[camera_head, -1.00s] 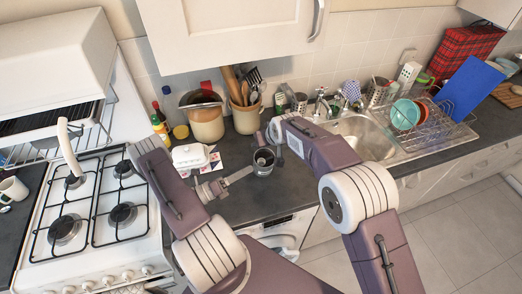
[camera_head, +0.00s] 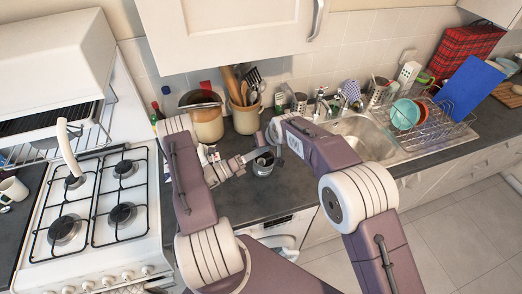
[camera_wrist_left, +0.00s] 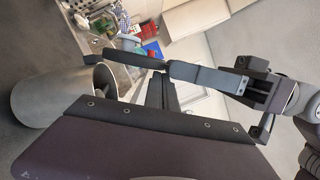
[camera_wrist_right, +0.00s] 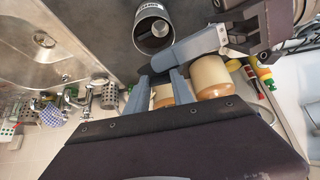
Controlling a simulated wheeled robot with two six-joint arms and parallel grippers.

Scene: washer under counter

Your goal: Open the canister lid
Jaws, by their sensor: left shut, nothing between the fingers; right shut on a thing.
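The metal canister (camera_head: 263,167) stands on the dark counter, its top open and its inside dark. It also shows in the left wrist view (camera_wrist_left: 38,101) and, with a printed label, in the right wrist view (camera_wrist_right: 153,27). My left gripper (camera_head: 254,155) is shut and empty, its tip close by the left of the canister's rim; contact is unclear. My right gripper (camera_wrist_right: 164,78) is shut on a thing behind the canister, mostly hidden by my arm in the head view. A thin dark piece (camera_wrist_left: 133,57) at its tip in the left wrist view looks like the lid, edge-on.
A brown and cream crock (camera_head: 205,123) and a utensil pot (camera_head: 246,118) stand behind. A gas hob (camera_head: 95,210) is at the left. The sink (camera_head: 365,140) and dish rack (camera_head: 432,125) are at the right. Bare counter (camera_head: 240,205) lies in front of the canister.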

